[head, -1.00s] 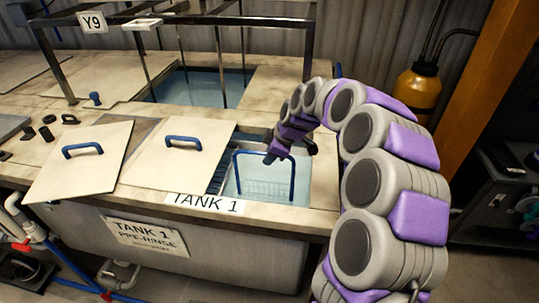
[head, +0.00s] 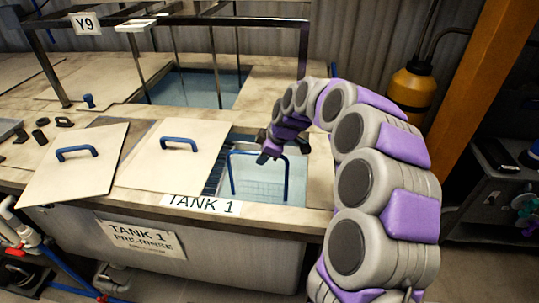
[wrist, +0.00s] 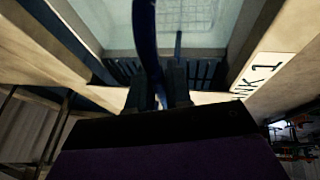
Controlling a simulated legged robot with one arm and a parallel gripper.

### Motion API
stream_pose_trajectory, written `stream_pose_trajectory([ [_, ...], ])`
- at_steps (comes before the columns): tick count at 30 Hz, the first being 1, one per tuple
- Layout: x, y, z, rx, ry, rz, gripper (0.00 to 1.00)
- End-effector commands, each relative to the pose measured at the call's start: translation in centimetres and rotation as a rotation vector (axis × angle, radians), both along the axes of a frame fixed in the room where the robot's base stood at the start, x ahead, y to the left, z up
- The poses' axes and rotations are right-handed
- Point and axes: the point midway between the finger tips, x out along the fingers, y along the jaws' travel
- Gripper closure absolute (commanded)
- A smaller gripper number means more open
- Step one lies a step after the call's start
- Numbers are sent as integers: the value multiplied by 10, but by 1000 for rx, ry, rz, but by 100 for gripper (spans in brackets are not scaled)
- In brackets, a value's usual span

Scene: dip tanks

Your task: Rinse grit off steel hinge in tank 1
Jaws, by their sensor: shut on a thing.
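The tank 1 opening (head: 296,193) shows water with a wire mesh basket (head: 262,190) in it. The basket's tall blue handle (head: 287,178) rises out of the opening. My gripper (head: 265,157) is shut on the top bar of this handle. In the wrist view the dark blue handle (wrist: 146,40) runs between my two fingers (wrist: 160,90), and the mesh (wrist: 188,12) shows below in the water. I cannot make out the steel hinge in either view.
Two pale lids with blue handles, one near (head: 155,173) and one farther left (head: 62,178), lie left of the opening. A metal frame (head: 305,55) stands over another open tank (head: 195,88) behind. A yellow container (head: 412,90) and an orange post (head: 475,85) are at right.

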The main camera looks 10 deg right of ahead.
Motion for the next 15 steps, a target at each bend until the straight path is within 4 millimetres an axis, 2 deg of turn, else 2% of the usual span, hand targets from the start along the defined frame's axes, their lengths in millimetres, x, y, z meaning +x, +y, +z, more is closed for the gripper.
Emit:
stream_pose_trajectory([
  [8,6,16,1,0,-2,0,100],
  [15,4,8,1,0,-3,-2,100],
])
